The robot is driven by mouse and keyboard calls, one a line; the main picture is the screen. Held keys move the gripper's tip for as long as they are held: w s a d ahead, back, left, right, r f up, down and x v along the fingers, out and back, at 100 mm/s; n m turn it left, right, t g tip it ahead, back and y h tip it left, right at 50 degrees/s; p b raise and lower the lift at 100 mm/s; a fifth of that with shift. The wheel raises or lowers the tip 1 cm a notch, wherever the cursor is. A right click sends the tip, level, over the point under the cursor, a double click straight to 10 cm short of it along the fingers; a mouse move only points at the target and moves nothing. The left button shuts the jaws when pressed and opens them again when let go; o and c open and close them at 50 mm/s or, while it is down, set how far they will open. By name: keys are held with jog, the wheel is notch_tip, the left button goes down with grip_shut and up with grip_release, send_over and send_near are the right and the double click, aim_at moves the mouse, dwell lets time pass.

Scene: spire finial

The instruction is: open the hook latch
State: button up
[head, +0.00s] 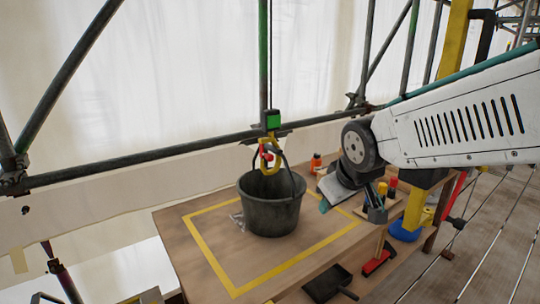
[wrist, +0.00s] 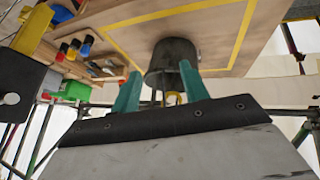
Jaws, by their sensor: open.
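A yellow hook (head: 275,166) with a red latch part (head: 265,153) hangs below a green block (head: 272,120) on a cable. The hook hangs over a dark bucket (head: 270,212), around its raised handle. Whether the latch is open or shut is too small to tell. My gripper (head: 323,202) is to the right of the bucket, apart from the hook, pointing down and left. In the wrist view my gripper (wrist: 160,70) has two teal fingers spread with nothing between them. The bucket (wrist: 172,58) and part of the yellow hook (wrist: 174,97) show beyond them.
The bucket stands on a wooden table (head: 190,238) inside a yellow taped outline. Bottles (head: 315,162) and small tools are at the table's right side. A dark dustpan (head: 328,284) and a red brush (head: 377,263) are at front right. Scaffold pipes (head: 150,150) cross behind.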

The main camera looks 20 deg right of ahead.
jog(key=w+n+t+y, duration=0.1)
jog(key=w+n+t, duration=0.35)
jog(key=w, duration=1.15)
jog(key=n+t+y, duration=0.4)
jog(key=n+t, duration=0.1)
jog(key=t, duration=0.1)
send_near(271, 158)
jog(key=d+x, duration=0.1)
jog(key=x, duration=0.3)
jog(key=shift+w+a+f+y, duration=0.35)
jog(key=shift+w+y, duration=0.15)
jog(key=shift+y, duration=0.2)
jog(key=shift+n, duration=0.25)
jog(key=x, duration=0.7)
jog(key=shift+w+a+r, duration=0.2)
jog(key=shift+w, duration=0.15)
